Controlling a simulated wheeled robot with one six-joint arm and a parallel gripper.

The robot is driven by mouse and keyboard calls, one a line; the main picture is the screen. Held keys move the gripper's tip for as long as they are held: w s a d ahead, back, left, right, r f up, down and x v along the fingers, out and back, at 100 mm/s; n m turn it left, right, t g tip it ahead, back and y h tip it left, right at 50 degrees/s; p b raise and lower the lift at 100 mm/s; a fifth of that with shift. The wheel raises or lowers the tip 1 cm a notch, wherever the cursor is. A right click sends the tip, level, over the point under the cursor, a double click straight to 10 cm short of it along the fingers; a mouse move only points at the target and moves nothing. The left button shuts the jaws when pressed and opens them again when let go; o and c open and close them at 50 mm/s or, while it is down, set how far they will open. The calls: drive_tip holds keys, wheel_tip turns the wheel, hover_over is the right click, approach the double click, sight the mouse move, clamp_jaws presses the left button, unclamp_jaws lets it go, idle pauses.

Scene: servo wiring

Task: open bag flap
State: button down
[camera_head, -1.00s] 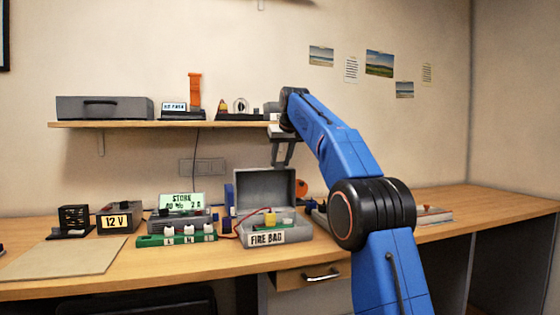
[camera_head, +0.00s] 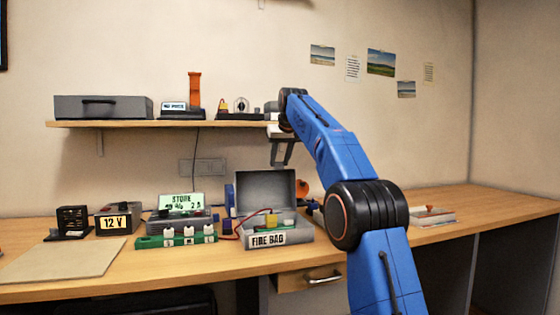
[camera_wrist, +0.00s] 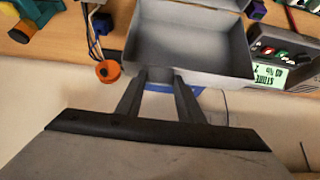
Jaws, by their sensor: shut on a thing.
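The grey fire bag (camera_head: 301,234) is a box-like case on the desk with a "FIRE BAG" label on its front. Its flap (camera_head: 265,188) stands up at the back, open, with its inner side facing the room. A yellow and green item (camera_head: 271,219) shows at the bag's opening. My gripper (camera_head: 281,164) points down at the flap's top edge. In the wrist view my gripper (camera_wrist: 160,74) has its fingertips closed on the edge of the grey flap (camera_wrist: 185,52). The fingertips' exact contact is partly hidden.
A charger (camera_head: 181,203) with a lit display and a green board (camera_head: 176,238) stand left of the bag. An orange round thing (camera_wrist: 108,71) is close beside the flap. The shelf (camera_head: 180,124) is behind my wrist. The desk at right is mostly clear.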

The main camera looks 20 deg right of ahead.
idle(0.3)
drive_tip(key=c, duration=1.2)
unclamp_jaws()
drive_tip(key=shift+f, duration=0.1)
